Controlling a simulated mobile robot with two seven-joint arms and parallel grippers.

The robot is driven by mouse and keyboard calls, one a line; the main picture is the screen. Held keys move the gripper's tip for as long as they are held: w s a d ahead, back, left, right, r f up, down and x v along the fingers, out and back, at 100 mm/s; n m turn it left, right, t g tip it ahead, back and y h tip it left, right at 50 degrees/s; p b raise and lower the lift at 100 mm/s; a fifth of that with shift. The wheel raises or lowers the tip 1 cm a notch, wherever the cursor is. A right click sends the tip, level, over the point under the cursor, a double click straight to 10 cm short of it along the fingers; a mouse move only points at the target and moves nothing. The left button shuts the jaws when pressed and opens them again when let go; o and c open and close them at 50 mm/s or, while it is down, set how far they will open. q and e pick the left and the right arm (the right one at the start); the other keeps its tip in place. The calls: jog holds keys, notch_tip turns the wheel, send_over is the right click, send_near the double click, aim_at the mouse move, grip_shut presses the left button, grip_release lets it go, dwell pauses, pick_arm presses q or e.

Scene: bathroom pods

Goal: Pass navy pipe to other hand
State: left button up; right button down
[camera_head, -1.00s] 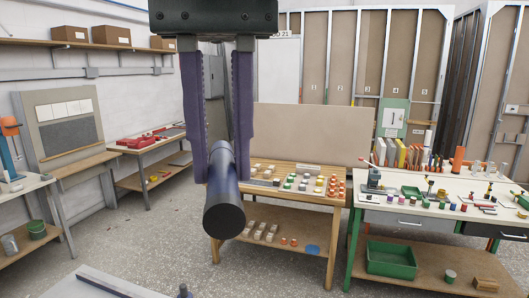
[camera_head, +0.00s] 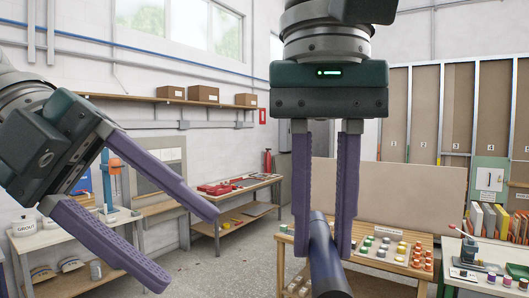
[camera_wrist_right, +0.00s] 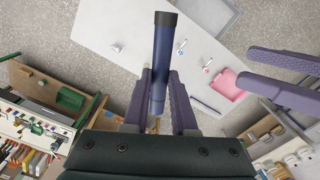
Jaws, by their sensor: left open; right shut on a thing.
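The navy pipe (camera_head: 325,262) is held between the purple fingers of my right gripper (camera_head: 326,235), which hangs down in the middle of the head view. Its near end points toward the camera and runs down to the picture's lower edge. In the right wrist view the pipe (camera_wrist_right: 162,62) stands out beyond the fingers, with a black end cap. My left gripper (camera_head: 190,250) is open and empty at the left of the head view, its fingers pointing right toward the pipe but apart from it. Its fingers also show at the right of the right wrist view (camera_wrist_right: 283,80).
A wooden table (camera_head: 400,285) with several small coloured items stands behind the pipe. A white bench (camera_head: 500,290) is at the right and a shelf with boxes (camera_head: 205,95) on the back wall. In the right wrist view a white tabletop (camera_wrist_right: 105,25) with a pink tray (camera_wrist_right: 228,84) lies below.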

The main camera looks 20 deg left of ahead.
aim_at(314, 264)
pick_arm(q)
notch_tip(314, 264, up, 5)
jog(key=m+h, duration=0.1)
jog(key=m, duration=0.3)
jog(key=shift+g, duration=0.3)
jog(key=x, duration=1.1)
jog(key=shift+s+d, duration=0.2)
grip_shut()
pick_arm(e)
jog(key=c, duration=0.6)
grip_release()
jog(key=shift+c, duration=0.2)
jog(key=shift+r, duration=0.1)
